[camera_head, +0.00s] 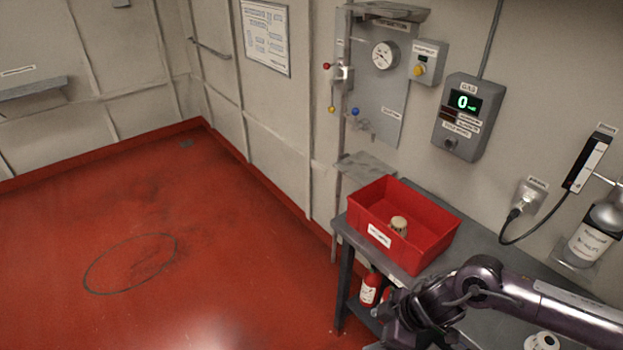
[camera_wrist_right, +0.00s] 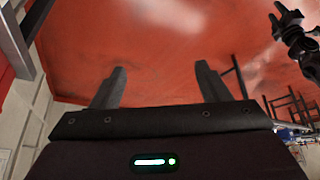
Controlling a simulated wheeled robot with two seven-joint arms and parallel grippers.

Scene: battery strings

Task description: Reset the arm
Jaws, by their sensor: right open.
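My right arm (camera_head: 530,305) comes in from the lower right of the head view. Its wrist end is in front of the table, below the red bin; its fingertips are not clear there. In the right wrist view, my right gripper (camera_wrist_right: 158,88) has its two dark fingers wide apart with nothing between them. Red floor shows beyond the fingers. My left gripper is not in the head view.
A grey table (camera_head: 486,240) stands against the wall and bears a red bin (camera_head: 405,255) with a small beige object (camera_head: 399,225) inside. A red cylinder (camera_head: 370,288) is below the table. A gas panel (camera_head: 468,115) hangs above. Open red floor (camera_head: 130,220) lies left.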

